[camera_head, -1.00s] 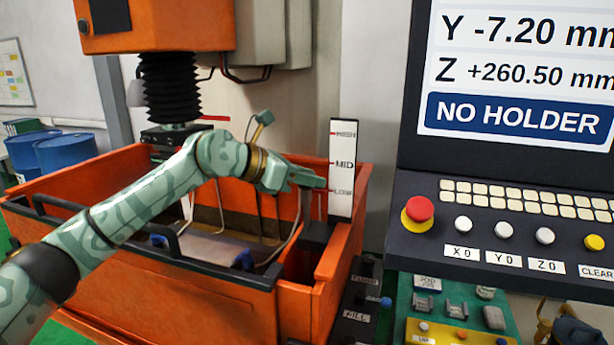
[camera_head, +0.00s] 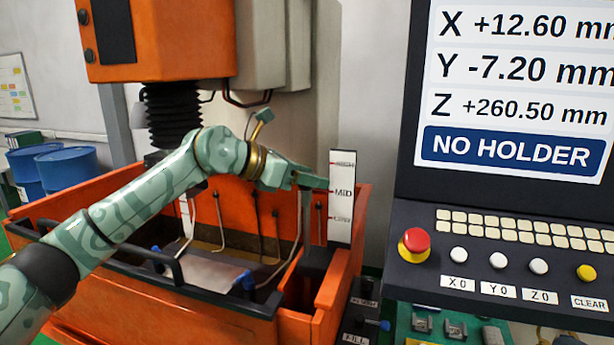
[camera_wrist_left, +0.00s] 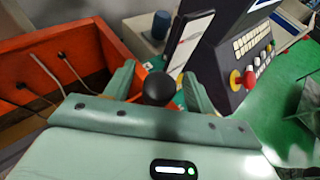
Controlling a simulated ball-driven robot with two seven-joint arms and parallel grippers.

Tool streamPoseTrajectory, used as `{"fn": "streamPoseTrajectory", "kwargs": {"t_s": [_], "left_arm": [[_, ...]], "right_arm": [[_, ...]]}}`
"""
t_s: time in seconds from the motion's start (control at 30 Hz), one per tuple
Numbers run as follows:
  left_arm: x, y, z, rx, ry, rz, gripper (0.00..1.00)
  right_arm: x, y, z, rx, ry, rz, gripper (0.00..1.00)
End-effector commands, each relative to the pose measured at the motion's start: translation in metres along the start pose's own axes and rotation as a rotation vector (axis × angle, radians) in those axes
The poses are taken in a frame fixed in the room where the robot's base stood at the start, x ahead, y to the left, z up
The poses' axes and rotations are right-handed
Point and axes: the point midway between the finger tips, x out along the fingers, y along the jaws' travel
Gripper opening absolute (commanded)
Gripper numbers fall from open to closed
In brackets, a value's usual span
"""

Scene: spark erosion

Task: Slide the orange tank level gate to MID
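The orange tank (camera_head: 225,300) has a white level scale (camera_head: 341,228) marked HIGH, MID and LOW at its right rear corner. My left gripper (camera_head: 308,182) is just left of the scale, around the height of the MID mark. In the left wrist view a dark round knob (camera_wrist_left: 158,88) lies between the two spread fingers of that gripper (camera_wrist_left: 158,80), with a narrow gap on each side. I take the knob as part of the level gate; in the head view the gripper hides it, and the gate's setting cannot be read. My right gripper is out of view.
A control console (camera_head: 500,254) with a red button (camera_head: 416,240) stands right of the tank. Below the scale is a dark panel (camera_head: 357,320). The machine head (camera_head: 165,40) hangs above the tank, and a dark rail (camera_head: 175,272) runs along its front.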

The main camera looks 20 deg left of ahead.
Motion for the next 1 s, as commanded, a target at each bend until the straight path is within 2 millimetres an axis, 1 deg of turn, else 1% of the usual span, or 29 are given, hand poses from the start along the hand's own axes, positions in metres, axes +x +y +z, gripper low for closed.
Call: {"fn": "streamPoseTrajectory", "kwargs": {"t_s": [0.17, 0.27, 0.37, 0.6, 0.7, 0.8, 0.9, 1.0], "left_arm": [[-0.004, 0.001, -0.001, 0.0, 0.0, 0.001, 0.55], [-0.016, 0.001, -0.002, -0.001, 0.0, 0.002, 0.55], [-0.038, 0.002, -0.003, 0.001, 0.0, 0.004, 0.55], [-0.104, 0.002, -0.003, 0.0, 0.0, 0.004, 0.55], [-0.128, 0.002, -0.003, -0.001, 0.0, 0.004, 0.55], [-0.145, 0.001, -0.002, 0.0, 0.0, 0.002, 0.55], [-0.157, 0.001, -0.001, 0.0, 0.0, 0.001, 0.55], [-0.162, 0.001, -0.001, -0.001, 0.0, 0.0, 0.55]], "right_arm": [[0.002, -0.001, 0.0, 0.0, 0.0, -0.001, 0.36], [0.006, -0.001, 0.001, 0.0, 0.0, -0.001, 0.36], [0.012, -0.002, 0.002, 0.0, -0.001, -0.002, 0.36], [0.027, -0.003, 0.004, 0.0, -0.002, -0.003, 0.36], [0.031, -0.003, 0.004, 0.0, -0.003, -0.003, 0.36], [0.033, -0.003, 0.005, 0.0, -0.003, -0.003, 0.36], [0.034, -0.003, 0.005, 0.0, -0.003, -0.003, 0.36], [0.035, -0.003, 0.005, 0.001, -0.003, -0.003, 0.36]]}}
